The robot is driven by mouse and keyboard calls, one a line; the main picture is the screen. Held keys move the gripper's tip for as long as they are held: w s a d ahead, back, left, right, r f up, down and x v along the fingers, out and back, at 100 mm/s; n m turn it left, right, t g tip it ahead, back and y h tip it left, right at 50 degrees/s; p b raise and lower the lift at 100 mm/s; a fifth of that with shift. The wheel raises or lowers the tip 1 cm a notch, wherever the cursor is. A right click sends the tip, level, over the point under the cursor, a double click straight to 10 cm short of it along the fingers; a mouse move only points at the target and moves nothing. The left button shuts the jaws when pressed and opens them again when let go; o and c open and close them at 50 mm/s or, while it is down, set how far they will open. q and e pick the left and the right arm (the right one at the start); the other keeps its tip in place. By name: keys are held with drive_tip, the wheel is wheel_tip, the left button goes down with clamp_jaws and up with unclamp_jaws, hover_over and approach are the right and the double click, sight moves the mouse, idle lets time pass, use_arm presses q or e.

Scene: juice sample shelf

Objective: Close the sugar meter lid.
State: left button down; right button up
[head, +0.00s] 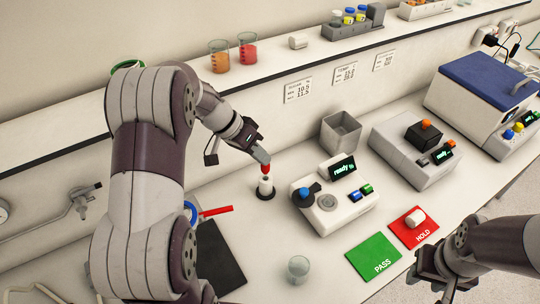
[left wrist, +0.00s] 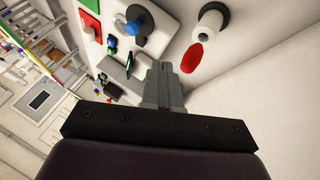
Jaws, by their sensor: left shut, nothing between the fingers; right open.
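The sugar meter (head: 347,212) is a white box with a lit "ready" display, in the middle of the bench. Its dark grey lid with a blue knob (head: 304,193) sits at the box's left side, beside a bare round grey well (head: 327,202). The knob also shows in the left wrist view (left wrist: 131,29). My left gripper (head: 262,156) is shut and empty, left of the meter and close above a red-bulbed dropper (head: 265,169). In the left wrist view the red bulb (left wrist: 193,58) is beside the fingers (left wrist: 165,72), apart from them. My right gripper (head: 438,286) is open, at the lower right.
A glass beaker (head: 298,268) is in front. A green PASS card (head: 374,259) and red HOLD card (head: 412,231) lie right of it. A grey bin (head: 341,133) stands behind the meter.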

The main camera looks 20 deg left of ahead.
use_arm(q)
drive_tip(key=d+f+p, duration=0.3)
drive_tip(key=d+f, duration=0.4)
drive_tip(key=d, duration=0.1)
drive_tip(key=shift+w+f, duration=0.25)
drive_tip(key=shift+w, duration=0.1)
use_arm(e)
drive_tip(key=shift+r, duration=0.85)
use_arm(q)
drive_tip(key=shift+d, duration=0.15)
